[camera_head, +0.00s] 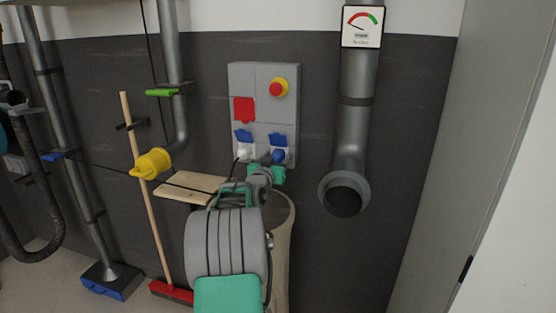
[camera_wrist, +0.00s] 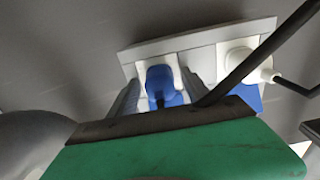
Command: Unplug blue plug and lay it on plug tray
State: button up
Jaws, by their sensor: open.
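The blue plug (camera_head: 279,156) sits in the lower right socket of the grey wall panel (camera_head: 265,106), under a raised blue flap. In the wrist view the blue plug (camera_wrist: 160,84) shows between the two grey fingers of my gripper (camera_wrist: 160,92). The fingers are open, one on each side of it. I cannot tell whether either finger touches it. In the head view my gripper (camera_head: 267,172) is at the panel's lower edge. A light wooden board (camera_head: 187,188), which looks like the plug tray, lies to the left and lower, with its visible top bare.
A white plug (camera_head: 243,153) with a black cable sits in the socket left of the blue plug. It also shows in the wrist view (camera_wrist: 240,58), its cable crossing near my gripper. A beige barrel (camera_head: 283,215) stands below. A broom (camera_head: 143,185) leans left.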

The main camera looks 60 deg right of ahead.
dwell(0.3)
grip_shut()
dwell(0.5)
jog(key=shift+a+f, duration=0.1)
jog(key=shift+s+a+b, duration=0.25)
jog(key=shift+a+b, duration=0.8)
jog(key=shift+a, duration=0.4)
jog(key=shift+s+a+b, duration=0.2)
jog(key=shift+a+b, duration=0.85)
jog(key=shift+a, duration=0.35)
jog(key=shift+s+a+b, duration=0.2)
jog(key=shift+a+b, duration=0.55)
jog(key=shift+a, duration=0.5)
jog(key=shift+s+a+b, duration=0.2)
jog(key=shift+a+b, duration=0.5)
jog(key=shift+a, duration=0.55)
